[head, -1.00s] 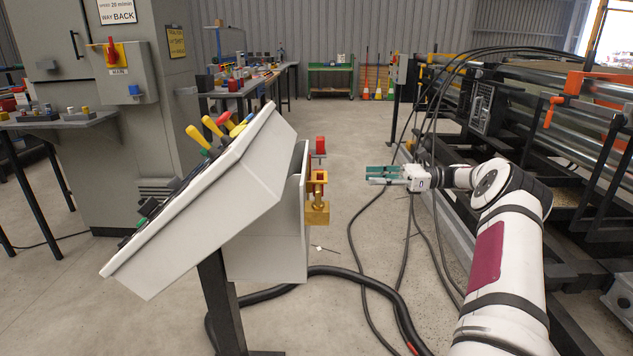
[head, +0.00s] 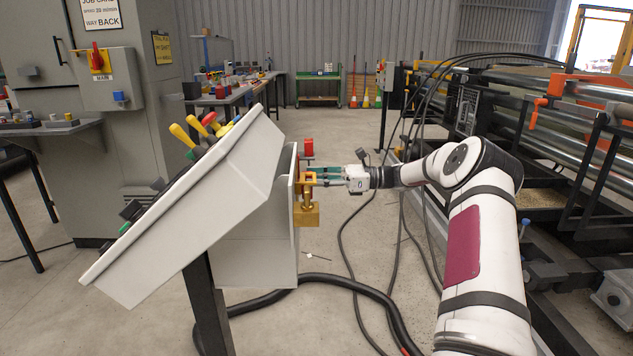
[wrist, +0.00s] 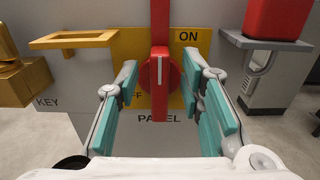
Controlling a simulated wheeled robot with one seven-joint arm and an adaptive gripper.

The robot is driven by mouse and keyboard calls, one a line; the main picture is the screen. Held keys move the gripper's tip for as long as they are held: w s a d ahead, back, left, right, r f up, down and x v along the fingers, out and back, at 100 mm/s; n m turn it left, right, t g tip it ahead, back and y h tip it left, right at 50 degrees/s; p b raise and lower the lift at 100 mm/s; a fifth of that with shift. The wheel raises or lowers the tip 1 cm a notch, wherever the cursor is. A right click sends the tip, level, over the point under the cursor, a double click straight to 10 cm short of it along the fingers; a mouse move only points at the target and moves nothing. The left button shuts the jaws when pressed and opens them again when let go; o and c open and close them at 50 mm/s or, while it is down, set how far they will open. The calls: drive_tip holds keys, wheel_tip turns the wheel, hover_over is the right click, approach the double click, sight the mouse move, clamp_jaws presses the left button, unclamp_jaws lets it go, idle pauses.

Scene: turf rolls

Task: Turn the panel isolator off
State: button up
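The panel isolator's red rotary handle (wrist: 159,72) is in the middle of the wrist view, on a yellow plate (wrist: 128,45). Its long bar and white mark stand upright. "ON" is at the plate's upper right; a partly hidden "OFF" is at the lower left, with "PANEL" below. My gripper (wrist: 161,82) is open, with its teal fingers on either side of the handle. I cannot tell whether they touch it. In the head view, my gripper (head: 322,176) is at the right side of the white console box (head: 262,250); the handle is hard to make out there.
A brass padlock (head: 306,215) hangs at the box, beside a yellow bracket (wrist: 72,40) over "KEY". A red block (wrist: 278,18) sits on a grey bracket right of the handle. Black cables (head: 345,285) lie on the floor. A grey cabinet (head: 100,150) carries another red switch labelled "MAIN".

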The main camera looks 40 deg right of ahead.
clamp_jaws()
drive_tip(key=shift+n, duration=0.4)
drive_tip(key=n, duration=0.5)
drive_tip(key=s+f+n, duration=0.1)
drive_tip(key=n, duration=0.5)
drive_tip(key=a+f+n, duration=0.1)
drive_tip(key=n, duration=0.5)
drive_tip(key=shift+s+f, duration=0.1)
drive_tip(key=shift+s, duration=0.2)
idle(0.4)
